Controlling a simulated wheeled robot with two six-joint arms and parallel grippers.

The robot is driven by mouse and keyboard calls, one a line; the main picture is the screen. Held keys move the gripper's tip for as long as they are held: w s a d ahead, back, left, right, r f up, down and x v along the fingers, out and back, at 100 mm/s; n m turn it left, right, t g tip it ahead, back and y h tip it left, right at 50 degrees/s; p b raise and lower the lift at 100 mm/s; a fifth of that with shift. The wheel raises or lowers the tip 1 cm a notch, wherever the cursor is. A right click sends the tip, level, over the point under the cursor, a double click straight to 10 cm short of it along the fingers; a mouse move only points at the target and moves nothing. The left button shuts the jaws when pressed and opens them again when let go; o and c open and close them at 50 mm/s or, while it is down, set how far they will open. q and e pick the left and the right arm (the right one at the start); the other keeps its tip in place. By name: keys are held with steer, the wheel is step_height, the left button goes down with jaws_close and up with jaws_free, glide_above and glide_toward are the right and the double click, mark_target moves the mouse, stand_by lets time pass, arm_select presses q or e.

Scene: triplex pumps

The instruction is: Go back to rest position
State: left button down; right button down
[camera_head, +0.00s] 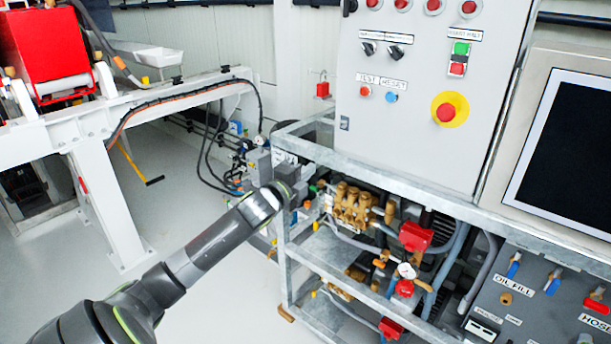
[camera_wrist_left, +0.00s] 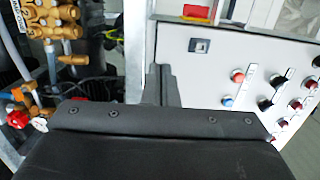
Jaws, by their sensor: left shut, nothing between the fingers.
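My left arm (camera_head: 215,240) reaches in from the lower left in the head view. My left gripper (camera_head: 290,180) is at its far end, in front of the left end of the metal pump frame (camera_head: 365,170). Its fingers are hard to make out there against the grey parts. In the left wrist view the dark gripper (camera_wrist_left: 160,82) stands up from the lower edge, with its fingers together and empty. My right gripper is in neither view.
Brass pump parts (camera_head: 353,205) and red valves (camera_head: 415,237) sit in the frame, close to my left gripper. A grey control panel (camera_head: 420,110) stands above, with a dark screen (camera_head: 570,150) at right. A white beam (camera_head: 150,105) crosses at left. Floor (camera_head: 60,255) is open at left.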

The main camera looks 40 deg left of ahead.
arm_select(q)
steer(key=shift+s, duration=0.3)
